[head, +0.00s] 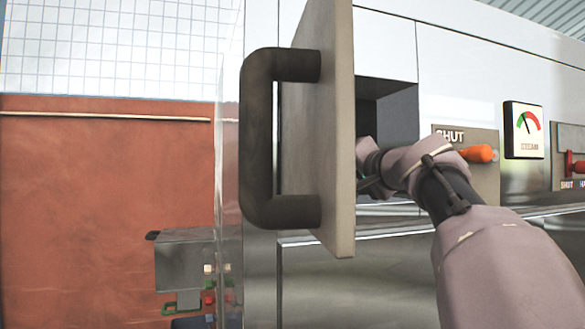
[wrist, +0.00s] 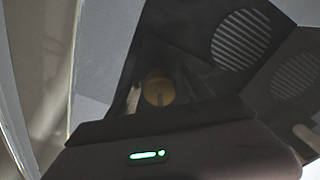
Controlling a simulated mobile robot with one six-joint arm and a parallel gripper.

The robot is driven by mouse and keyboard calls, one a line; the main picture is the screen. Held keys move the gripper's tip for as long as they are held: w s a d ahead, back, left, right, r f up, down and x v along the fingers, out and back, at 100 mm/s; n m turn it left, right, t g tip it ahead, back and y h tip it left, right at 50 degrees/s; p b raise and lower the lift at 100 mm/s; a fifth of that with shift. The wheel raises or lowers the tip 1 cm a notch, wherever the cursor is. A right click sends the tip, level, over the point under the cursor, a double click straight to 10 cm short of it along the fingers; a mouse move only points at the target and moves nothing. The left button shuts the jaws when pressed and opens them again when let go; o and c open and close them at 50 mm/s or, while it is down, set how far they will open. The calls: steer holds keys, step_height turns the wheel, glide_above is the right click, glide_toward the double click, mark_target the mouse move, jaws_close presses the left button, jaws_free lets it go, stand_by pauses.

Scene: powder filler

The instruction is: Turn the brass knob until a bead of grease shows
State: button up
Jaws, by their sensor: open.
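The brass knob (wrist: 158,88) shows in the wrist view as a dim, yellowish round shape in a dark recess, just past my gripper (wrist: 158,98). My gripper is open, and the knob appears between its fingers; I cannot tell whether they touch it. In the head view my arm reaches into a dark opening (head: 397,115) in the white machine, and the open door hides the fingertips. The knob is hidden in the head view. I see no bead of grease in either view.
A thick open door (head: 343,130) with a dark handle (head: 258,140) stands left of my arm. To the right are an orange handle (head: 478,154) on a "SHUT" plate, a steam gauge (head: 524,130) and a red lever (head: 578,167). A metal ledge (head: 330,235) runs below the opening.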

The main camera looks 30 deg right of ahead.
steer(key=shift+s+r, duration=0.1)
steer(key=shift+s, duration=0.35)
steer(key=shift+c, duration=0.8)
jaws_close()
steer(key=m+p, duration=0.1)
steer(key=m, duration=0.5)
steer(key=shift+r+m+p, duration=0.1)
steer(key=shift+m+p, duration=0.25)
steer(key=shift+m, duration=0.05)
steer(key=m+p, duration=0.1)
steer(key=m, duration=0.3)
steer(key=shift+m+p, duration=0.6)
steer(key=shift+m, duration=0.9)
steer(key=shift+r, duration=0.1)
